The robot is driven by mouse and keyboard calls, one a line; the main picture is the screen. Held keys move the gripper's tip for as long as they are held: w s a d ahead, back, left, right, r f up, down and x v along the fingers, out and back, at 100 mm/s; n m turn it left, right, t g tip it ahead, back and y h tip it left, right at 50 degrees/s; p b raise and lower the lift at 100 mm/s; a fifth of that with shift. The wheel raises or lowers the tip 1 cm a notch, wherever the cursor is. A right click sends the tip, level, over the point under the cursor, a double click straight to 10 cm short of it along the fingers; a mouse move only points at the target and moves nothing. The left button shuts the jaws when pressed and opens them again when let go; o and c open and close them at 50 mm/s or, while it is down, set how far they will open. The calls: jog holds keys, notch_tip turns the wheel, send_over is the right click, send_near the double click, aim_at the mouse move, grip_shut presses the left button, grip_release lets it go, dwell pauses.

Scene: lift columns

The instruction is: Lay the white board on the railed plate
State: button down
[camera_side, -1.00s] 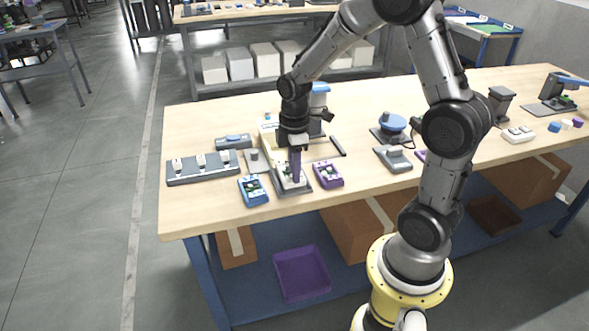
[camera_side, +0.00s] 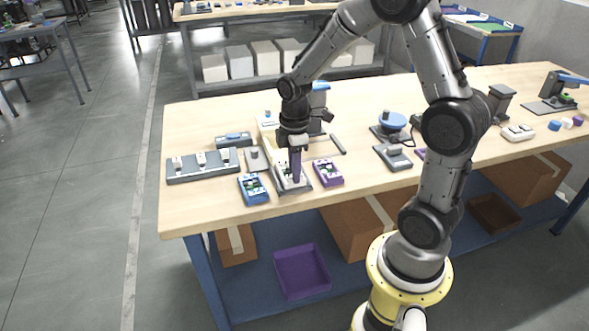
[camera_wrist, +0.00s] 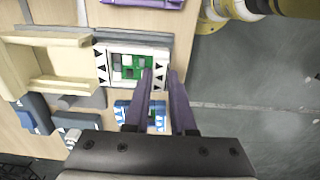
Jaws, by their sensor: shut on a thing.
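The white board (camera_wrist: 103,63) has a green and grey middle and black triangles along its ends. It lies level at the grey railed plate (camera_side: 299,190), near the table's front edge; the board also shows in the side view (camera_side: 282,172). My gripper (camera_wrist: 160,72), with purple fingers pointing down, is shut on the board at one end; it also shows in the side view (camera_side: 295,182). The fingers hide part of the board. A grey strip of the plate shows along the board's edge in the wrist view (camera_wrist: 135,38). I cannot tell whether the board rests fully on the plate.
A blue board (camera_side: 253,189) lies left of the plate and a purple one (camera_side: 328,172) right of it, both close. A grey rack (camera_side: 202,167) with white pieces stands further left. A cream tray (camera_wrist: 40,62) is close behind. Bare wood lies in front of the rack.

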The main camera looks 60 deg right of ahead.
jog(key=shift+f, duration=0.2)
jog(key=shift+c, duration=1.1)
grip_release()
jog(key=shift+r, duration=3.05)
